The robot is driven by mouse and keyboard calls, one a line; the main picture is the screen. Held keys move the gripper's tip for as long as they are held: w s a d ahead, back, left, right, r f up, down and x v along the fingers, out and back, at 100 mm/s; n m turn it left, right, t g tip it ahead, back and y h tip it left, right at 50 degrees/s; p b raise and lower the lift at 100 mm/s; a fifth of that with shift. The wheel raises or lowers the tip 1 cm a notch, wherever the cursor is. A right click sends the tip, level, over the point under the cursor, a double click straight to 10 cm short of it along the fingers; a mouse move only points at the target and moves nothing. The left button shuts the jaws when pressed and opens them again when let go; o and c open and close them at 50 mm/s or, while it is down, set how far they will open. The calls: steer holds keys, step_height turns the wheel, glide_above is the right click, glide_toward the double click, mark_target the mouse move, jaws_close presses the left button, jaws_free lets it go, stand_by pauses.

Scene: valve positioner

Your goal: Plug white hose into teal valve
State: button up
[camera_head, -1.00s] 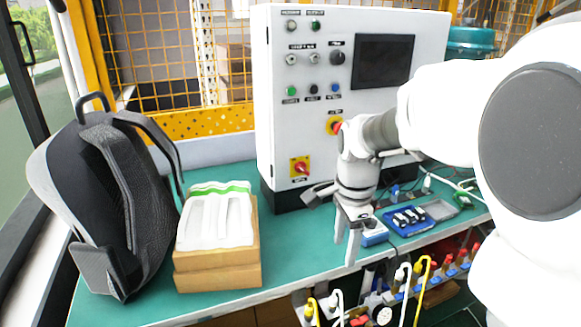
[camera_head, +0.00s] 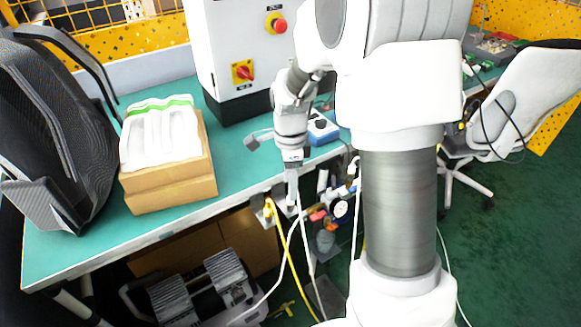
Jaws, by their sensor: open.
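My gripper (camera_head: 292,192) points down just off the front edge of the table, above the hoses. It is open, and I see no object between its fingers, which are seen nearly edge-on. A white hose (camera_head: 309,255) hangs below and beside the gripper and runs to the floor. I cannot tell whether its upper end is behind the fingers or plugged in. The row of valves and fittings (camera_head: 335,212) with red and blue parts is under the table edge, right of the gripper. My arm hides part of it, and I cannot pick out the teal valve.
A yellow hose (camera_head: 282,245) hangs left of the white one. The green table (camera_head: 85,255) carries cardboard boxes (camera_head: 172,190), a backpack (camera_head: 50,130) and a control cabinet (camera_head: 235,40). A grey machine (camera_head: 205,295) stands below. An office chair (camera_head: 525,100) is at right.

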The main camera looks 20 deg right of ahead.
step_height(320, 180, down, 6)
steer(key=shift+b, duration=0.65)
jaws_close()
stand_by(1.6)
